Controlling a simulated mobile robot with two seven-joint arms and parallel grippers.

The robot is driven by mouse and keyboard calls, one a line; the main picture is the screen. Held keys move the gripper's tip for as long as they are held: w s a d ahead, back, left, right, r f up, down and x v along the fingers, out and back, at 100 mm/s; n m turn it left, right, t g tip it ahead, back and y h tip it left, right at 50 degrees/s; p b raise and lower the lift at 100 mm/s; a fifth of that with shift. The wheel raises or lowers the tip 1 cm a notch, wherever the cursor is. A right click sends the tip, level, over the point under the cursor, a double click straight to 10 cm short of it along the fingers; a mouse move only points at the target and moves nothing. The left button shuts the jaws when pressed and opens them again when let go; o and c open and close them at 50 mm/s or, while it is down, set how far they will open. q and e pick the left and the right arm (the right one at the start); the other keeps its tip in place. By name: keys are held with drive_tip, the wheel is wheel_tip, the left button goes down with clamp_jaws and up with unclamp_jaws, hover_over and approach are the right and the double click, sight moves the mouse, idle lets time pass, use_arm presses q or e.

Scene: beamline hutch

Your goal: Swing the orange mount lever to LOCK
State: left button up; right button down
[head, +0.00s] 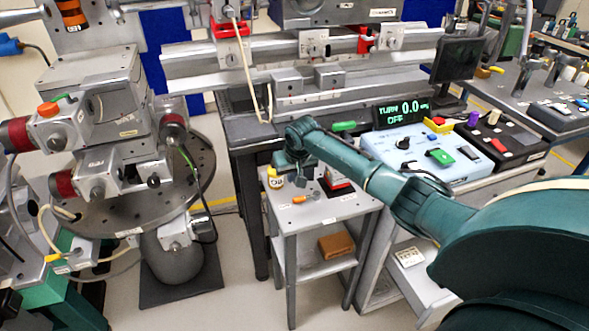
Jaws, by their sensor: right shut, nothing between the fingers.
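A small orange piece (299,199) lies or sticks out at the top of the small grey cart, with a small grey part beside it. It may be the mount lever, but I cannot tell for sure. No LOCK marking can be read. My right gripper (294,177) is above the cart top, behind the orange piece and apart from it. It points down, shut and empty, and its fingertips are small and partly dark in the picture. My left gripper is out of view.
A yellow bottle (275,178) stands close to the left of my gripper. A red and black block (336,183) is to its right. A brown block (336,244) lies on the lower shelf. A blue control box (425,150) stands behind my arm.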

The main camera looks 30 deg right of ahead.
sight(307, 198)
drive_tip(key=shift+x, duration=0.8)
drive_tip(key=shift+s, duration=0.4)
drive_tip(key=shift+s+a+f+p, duration=0.1)
drive_tip(key=shift+s+a+p, duration=0.15)
drive_tip(key=shift+s+p, duration=0.45)
drive_tip(key=shift+s+a+f, duration=0.1)
drive_tip(key=shift+s+a, duration=0.05)
drive_tip(key=shift+s, duration=0.55)
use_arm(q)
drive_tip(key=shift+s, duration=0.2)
use_arm(e)
drive_tip(key=shift+s+f, duration=0.1)
drive_tip(key=shift+s, duration=0.05)
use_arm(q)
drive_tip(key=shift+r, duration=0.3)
use_arm(e)
drive_tip(key=shift+a, duration=0.1)
use_arm(q)
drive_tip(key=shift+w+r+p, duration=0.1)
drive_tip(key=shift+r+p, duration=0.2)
drive_tip(key=shift+p, duration=0.1)
use_arm(e)
drive_tip(key=shift+s+n, duration=0.15)
drive_tip(key=shift+n, duration=0.25)
